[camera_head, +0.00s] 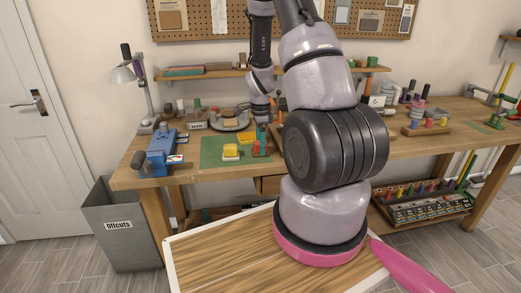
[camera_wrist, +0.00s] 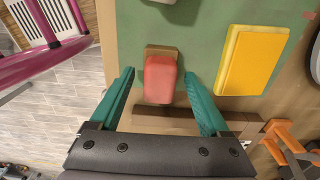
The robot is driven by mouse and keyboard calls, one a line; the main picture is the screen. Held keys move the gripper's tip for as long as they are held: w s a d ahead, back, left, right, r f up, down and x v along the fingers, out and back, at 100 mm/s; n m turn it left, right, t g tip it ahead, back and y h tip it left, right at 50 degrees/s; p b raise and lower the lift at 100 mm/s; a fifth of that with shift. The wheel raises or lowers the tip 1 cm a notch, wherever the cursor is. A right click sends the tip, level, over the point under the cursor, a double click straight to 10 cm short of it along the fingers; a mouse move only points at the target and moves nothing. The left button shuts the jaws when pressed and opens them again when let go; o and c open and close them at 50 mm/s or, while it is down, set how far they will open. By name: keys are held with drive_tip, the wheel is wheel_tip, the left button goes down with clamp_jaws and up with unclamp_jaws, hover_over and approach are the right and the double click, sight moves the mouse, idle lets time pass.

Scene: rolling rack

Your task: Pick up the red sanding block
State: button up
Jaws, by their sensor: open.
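The red sanding block (camera_wrist: 160,82) shows in the wrist view, with a tan wooden part (camera_wrist: 161,50) at its far end. It is at the edge of a green mat (camera_wrist: 205,25). My gripper (camera_wrist: 161,76) is open, with one teal finger to the left of the block and one to the right. Gaps show between both fingers and the block, so it is not held. In the head view my gripper (camera_head: 262,139) is low over the bench by the mat; the block is small and partly hidden there.
A yellow block (camera_wrist: 253,60) lies on the mat to the right of the gripper. A blue vise (camera_head: 160,150) stands on the bench (camera_head: 130,177) at left. An orange-handled tool (camera_wrist: 285,145) is at the wrist view's lower right. A grey offcuts bin (camera_head: 122,235) stands on the floor.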

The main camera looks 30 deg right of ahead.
drive_tip(key=shift+c, duration=0.3)
clamp_jaws()
drive_tip(key=shift+r, duration=5)
